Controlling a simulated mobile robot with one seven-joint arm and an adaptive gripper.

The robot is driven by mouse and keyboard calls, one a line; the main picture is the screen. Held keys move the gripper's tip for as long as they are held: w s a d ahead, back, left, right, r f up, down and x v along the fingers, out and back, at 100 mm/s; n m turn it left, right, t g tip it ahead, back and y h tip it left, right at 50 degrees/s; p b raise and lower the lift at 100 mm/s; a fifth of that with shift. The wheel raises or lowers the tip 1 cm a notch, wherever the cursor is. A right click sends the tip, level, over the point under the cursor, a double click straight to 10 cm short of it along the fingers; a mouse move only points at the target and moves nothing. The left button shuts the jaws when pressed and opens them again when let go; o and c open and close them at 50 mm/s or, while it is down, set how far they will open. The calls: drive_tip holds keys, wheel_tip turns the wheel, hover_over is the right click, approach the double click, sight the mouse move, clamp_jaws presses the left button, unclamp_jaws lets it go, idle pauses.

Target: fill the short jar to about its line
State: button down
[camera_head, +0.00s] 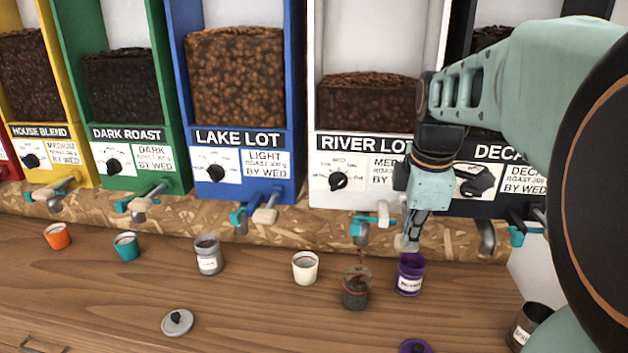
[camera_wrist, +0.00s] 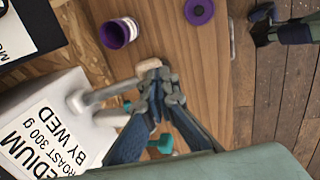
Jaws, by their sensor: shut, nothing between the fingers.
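A clear jar (camera_head: 355,292) stands under the RIVER LOT spout (camera_head: 361,238). Dark beans lie in it, and a thin brown stream falls into it from the spout. A reddish line shows faintly on its wall; the bean level against it is hard to read. My gripper (camera_head: 406,243) is shut and empty, beside the pale end of the RIVER LOT handle. In the wrist view my gripper (camera_wrist: 152,72) has its fingertips together close to a pale handle (camera_wrist: 108,94); whether they touch is unclear. The jar is not discernible in the wrist view.
A purple jar (camera_head: 410,274) stands right of the clear jar, under my gripper. A white cup (camera_head: 305,268), a grey labelled jar (camera_head: 208,256), a teal cup (camera_head: 126,247) and an orange cup (camera_head: 57,237) stand left. A grey lid (camera_head: 177,322) and purple lid (camera_head: 416,346) lie in front.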

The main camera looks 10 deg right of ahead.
idle(0.3)
drive_tip(key=w+v, duration=0.2)
drive_tip(key=v, duration=0.7)
drive_tip(key=shift+d+r, duration=0.3)
drive_tip(key=shift+r, duration=0.3)
drive_tip(key=shift+a, duration=0.1)
